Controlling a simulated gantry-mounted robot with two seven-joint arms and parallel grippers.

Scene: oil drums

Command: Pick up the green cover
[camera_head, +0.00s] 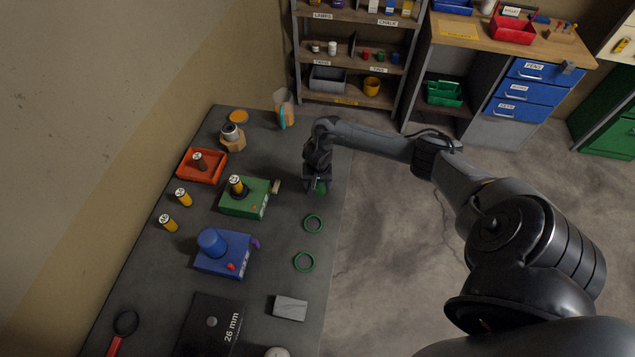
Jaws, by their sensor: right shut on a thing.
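My right gripper (318,184) points down over the right edge of the dark workbench (265,330). It is shut on a small green piece (320,190), which looks like the green cover. Most of the piece is hidden by the fingers, and I cannot tell whether it touches the bench. Two green rings, one nearer the gripper (314,223) and one lower (304,261), lie flat on the bench below it. My left gripper is not in view.
A green box (243,203) with a yellow cylinder stands left of the gripper. A blue box (224,254), an orange tray (202,165), a grey block (290,307) and a dark "26 mm" plate (208,330) also occupy the bench. Shelves (350,53) stand behind.

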